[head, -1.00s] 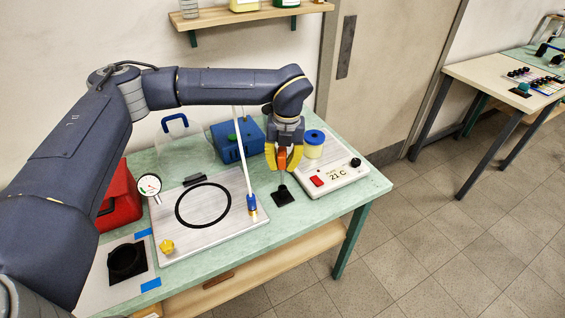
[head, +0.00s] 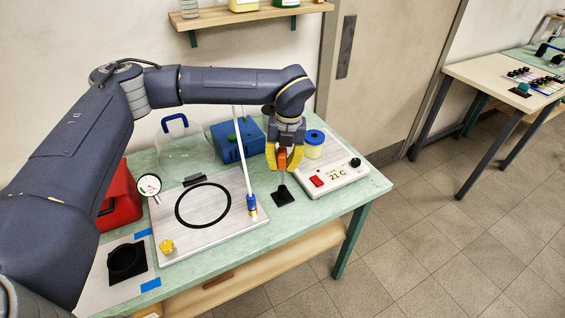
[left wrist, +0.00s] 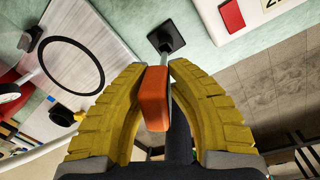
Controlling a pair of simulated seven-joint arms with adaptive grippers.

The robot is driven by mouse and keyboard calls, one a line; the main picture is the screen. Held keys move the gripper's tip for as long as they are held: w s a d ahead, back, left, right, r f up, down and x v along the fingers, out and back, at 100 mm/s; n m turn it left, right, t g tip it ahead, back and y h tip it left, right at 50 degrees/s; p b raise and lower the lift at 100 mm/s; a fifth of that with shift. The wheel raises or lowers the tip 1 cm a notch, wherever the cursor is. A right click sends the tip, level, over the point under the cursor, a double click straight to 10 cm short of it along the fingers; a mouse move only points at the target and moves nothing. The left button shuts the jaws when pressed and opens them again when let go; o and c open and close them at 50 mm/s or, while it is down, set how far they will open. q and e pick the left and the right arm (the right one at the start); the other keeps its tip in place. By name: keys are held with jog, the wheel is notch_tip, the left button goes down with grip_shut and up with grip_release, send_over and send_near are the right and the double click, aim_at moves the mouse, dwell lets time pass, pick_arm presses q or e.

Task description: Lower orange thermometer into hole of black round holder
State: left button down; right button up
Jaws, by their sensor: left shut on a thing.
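My left gripper (head: 284,163) has its yellow fingers shut on the orange thermometer (head: 282,158) and points down over the bench. The thermometer's orange head also shows between the fingers (left wrist: 155,98) in the left wrist view. Its thin metal stem reaches down toward the black round holder (head: 283,192), a short post on a square black base. In the left wrist view the stem's far end overlaps the holder (left wrist: 172,36). I cannot tell whether the tip is inside the hole or just above it. My right gripper is not in view.
A white device reading 21 C (head: 334,178) stands close right of the holder. A metal plate with a black ring (head: 240,222) and an upright white rod (head: 243,150) stand left. A blue box (head: 232,150) is behind. The bench's front edge is near.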

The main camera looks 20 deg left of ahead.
aim_at(282, 183)
pick_arm(q)
jog(key=shift+f, duration=2.95)
jog(key=shift+r, duration=0.25)
jog(key=shift+r, duration=0.75)
dwell(0.7)
jog(key=shift+s+a+g+y, duration=0.1)
jog(key=shift+a+g+y, duration=0.15)
jog(key=shift+y, duration=0.55)
jog(key=shift+s+a+g+y, duration=0.15)
jog(key=shift+a+y, duration=0.2)
jog(key=shift+y, duration=0.45)
jog(key=shift+a+y, duration=0.2)
jog(key=shift+y, duration=0.1)
jog(key=shift+f, duration=1.15)
